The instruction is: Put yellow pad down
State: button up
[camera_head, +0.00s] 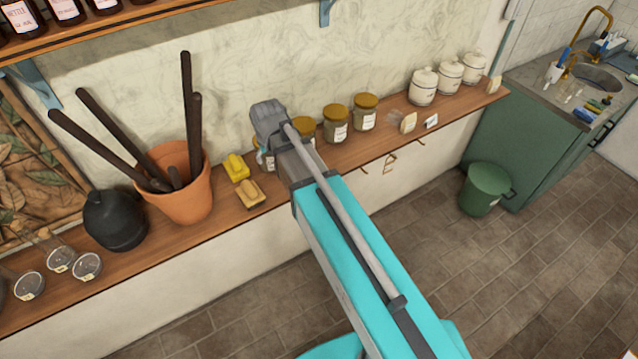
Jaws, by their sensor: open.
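A bright yellow pad (236,167) lies on the wooden shelf just right of the terracotta pot. A tan-yellow block (250,194) lies in front of it, close by. My gripper (268,122) is over the shelf by the wall, to the right of the yellow pad and apart from it in the picture. It is open, and I see nothing held in it. Its fingertips are not clearly visible, and my arm hides part of the shelf and jars below it.
The terracotta pot (184,190) with dark rods and a black round vessel (115,220) stand left. Lidded jars (335,124) and white canisters (423,87) stand right along the shelf (215,236). A green bin (485,190) stands on the floor.

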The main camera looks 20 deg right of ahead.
jog(key=s+d+m+g, duration=0.2)
jog(key=s+d, duration=0.9)
jog(key=s, duration=0.3)
jog(key=shift+s+d+f+g, duration=0.2)
jog(key=shift+f+g, duration=0.05)
jog(key=shift+g, duration=0.15)
jog(key=shift+f, duration=0.1)
notch_tip(320, 180, down, 14)
jog(key=b, duration=1.4)
jog(key=shift+f+b, duration=0.25)
jog(key=shift+b, duration=0.1)
